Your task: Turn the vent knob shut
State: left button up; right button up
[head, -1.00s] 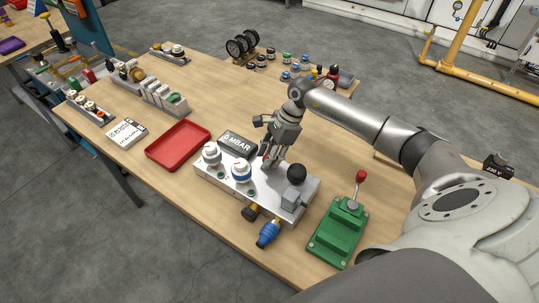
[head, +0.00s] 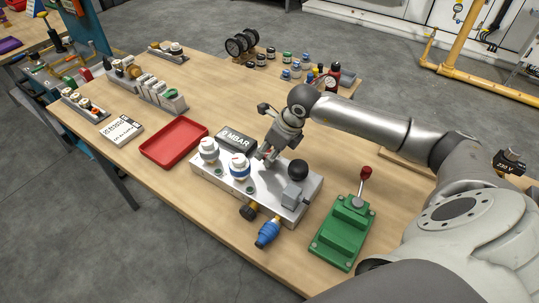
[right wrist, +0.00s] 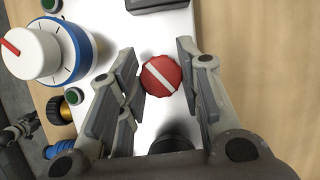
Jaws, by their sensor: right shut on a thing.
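The vent knob, which I take to be the red round knob (right wrist: 161,76) with a white stripe, stands on the light metal block (head: 213,183). In the right wrist view its stripe runs diagonally, from upper left to lower right. My right gripper (right wrist: 160,80) is shut on this knob, with one finger on each side of it. In the head view the right gripper (head: 266,157) reaches down to the block behind the blue-and-white dial, and its fingers largely hide the knob.
A blue-and-white dial (head: 240,167) and a black ball (head: 298,170) stand close to the gripper. The "MBAR" display (head: 236,140) is behind the block. A red tray (head: 174,142) lies left; a green lever base (head: 343,232) stands right.

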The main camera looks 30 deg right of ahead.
jog(key=m+h+b, duration=0.1)
jog(key=m+b, duration=0.2)
jog(key=shift+f+m, duration=0.1)
jog(key=shift+m, duration=0.3)
jog(key=shift+m+h+b, duration=0.9)
jog(key=shift+m+b, duration=0.35)
jog(key=shift+m, duration=0.55)
jog(key=shift+r, duration=0.2)
jog(key=o, duration=1)
jog(key=v, duration=1.2)
jog(key=shift+s, duration=0.15)
jog(key=shift+a+f, duration=0.1)
